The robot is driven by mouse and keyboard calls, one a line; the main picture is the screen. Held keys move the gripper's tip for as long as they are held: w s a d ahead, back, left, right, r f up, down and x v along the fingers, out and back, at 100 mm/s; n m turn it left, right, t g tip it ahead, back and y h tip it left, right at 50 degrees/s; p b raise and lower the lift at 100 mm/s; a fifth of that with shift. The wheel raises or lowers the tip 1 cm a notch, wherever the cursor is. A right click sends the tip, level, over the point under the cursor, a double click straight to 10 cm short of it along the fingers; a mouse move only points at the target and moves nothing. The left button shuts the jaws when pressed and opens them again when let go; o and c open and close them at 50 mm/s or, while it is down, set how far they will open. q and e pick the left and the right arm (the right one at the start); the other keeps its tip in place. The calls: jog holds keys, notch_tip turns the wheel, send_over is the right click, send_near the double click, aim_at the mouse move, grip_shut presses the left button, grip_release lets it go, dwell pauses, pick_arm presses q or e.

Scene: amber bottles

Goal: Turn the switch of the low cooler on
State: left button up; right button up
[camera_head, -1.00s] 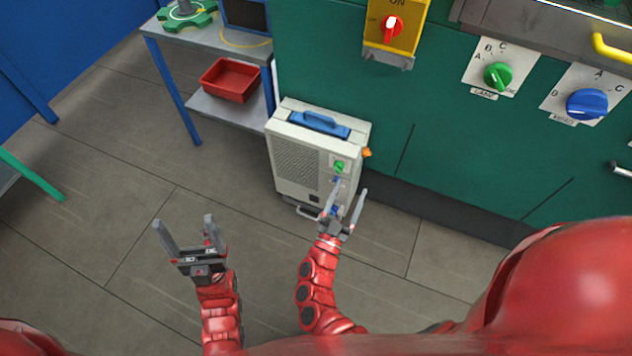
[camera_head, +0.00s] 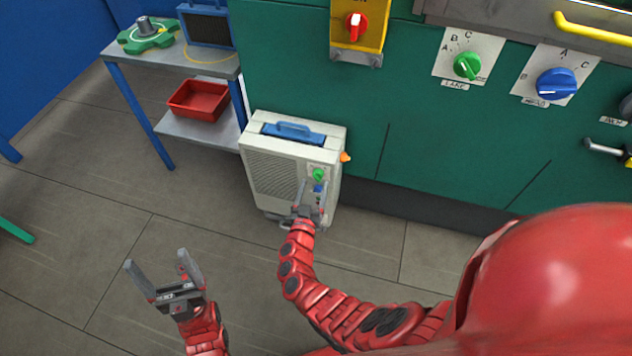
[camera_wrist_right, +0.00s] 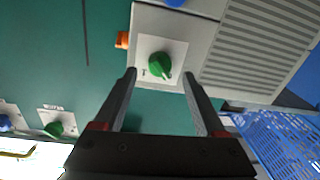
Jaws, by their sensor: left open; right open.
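The low cooler (camera_head: 275,175) is a beige box with a blue top handle, standing on the floor against the green wall. Its green knob (camera_head: 318,175) is on a white plate at the right of its front; in the right wrist view the green knob (camera_wrist_right: 159,64) lies between and just beyond the fingertips. My right gripper (camera_head: 312,188) is open in front of the cooler, just below the green knob; contact cannot be told. It also shows in the right wrist view (camera_wrist_right: 159,78). My left gripper (camera_head: 158,265) is open and empty above the floor at lower left.
An orange part (camera_head: 345,157) sticks out from the cooler's right side. Wall switches (camera_head: 467,66) are above right. A shelf unit with a red tray (camera_head: 198,101) stands left.

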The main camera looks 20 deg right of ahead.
aim_at(317, 179)
jog(key=shift+b+x, duration=0.3)
jog(key=shift+x, duration=1.35)
jog(key=shift+c, duration=0.3)
grip_shut()
